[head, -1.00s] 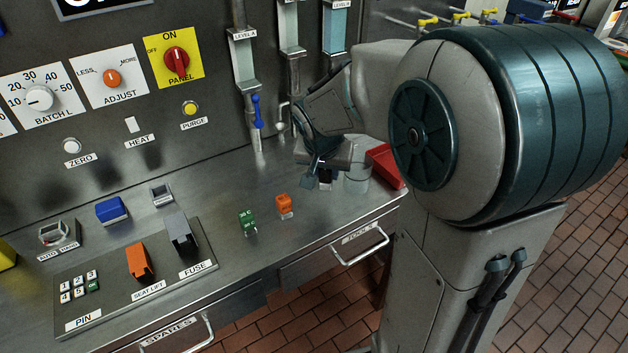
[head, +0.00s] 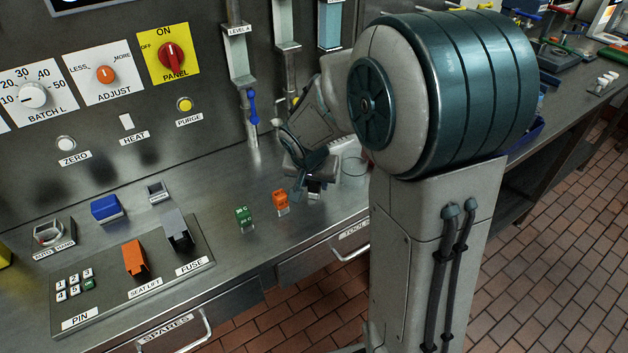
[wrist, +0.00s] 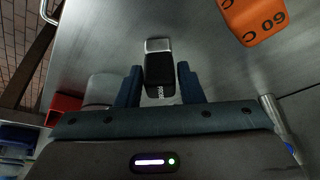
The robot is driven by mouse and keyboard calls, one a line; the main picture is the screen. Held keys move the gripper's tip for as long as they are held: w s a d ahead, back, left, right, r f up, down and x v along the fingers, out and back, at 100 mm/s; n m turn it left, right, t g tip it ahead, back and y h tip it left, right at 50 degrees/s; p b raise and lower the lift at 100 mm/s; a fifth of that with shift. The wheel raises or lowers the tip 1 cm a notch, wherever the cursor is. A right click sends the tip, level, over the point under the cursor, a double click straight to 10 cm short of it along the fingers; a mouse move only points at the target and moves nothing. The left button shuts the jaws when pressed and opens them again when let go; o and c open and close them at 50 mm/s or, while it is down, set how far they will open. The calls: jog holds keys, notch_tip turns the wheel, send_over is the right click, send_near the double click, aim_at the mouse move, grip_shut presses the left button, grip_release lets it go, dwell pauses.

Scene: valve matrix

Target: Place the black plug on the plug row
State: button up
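The black plug (wrist: 160,72), with pale lettering and a silver end, sits between the two fingers of my gripper (wrist: 160,82) in the wrist view. The fingers close on its sides with almost no gap. In the head view my gripper (head: 308,178) is low over the counter, right of the orange plug, and the black plug (head: 315,187) shows as a small dark shape below it. Whether the plug touches the counter cannot be told. No label that reads plug row shows in either view.
An orange plug (head: 280,200) and a green plug (head: 243,216) stand on the counter left of my gripper. A clear cylinder (head: 353,166) stands close behind. A panel with PIN keys, SEAT LIFT and FUSE covers (head: 203,246) lies at left. Counter between plugs and wall is clear.

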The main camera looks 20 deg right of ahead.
jog(key=shift+o, duration=0.9)
jog(key=shift+s+a+r, duration=0.1)
jog(key=shift+r, duration=0.45)
jog(key=v, duration=1.1)
jog(key=s+d+f+n+y, duration=0.1)
jog(key=s+n, duration=0.1)
jog(key=s, duration=0.6)
jog(key=s+d+f+n+g+y, duration=0.1)
jog(key=s+n, duration=0.2)
jog(key=s, duration=0.5)
jog(key=shift+s+f+p, duration=0.3)
jog(key=shift+s+f, duration=0.05)
jog(key=shift+s, duration=0.05)
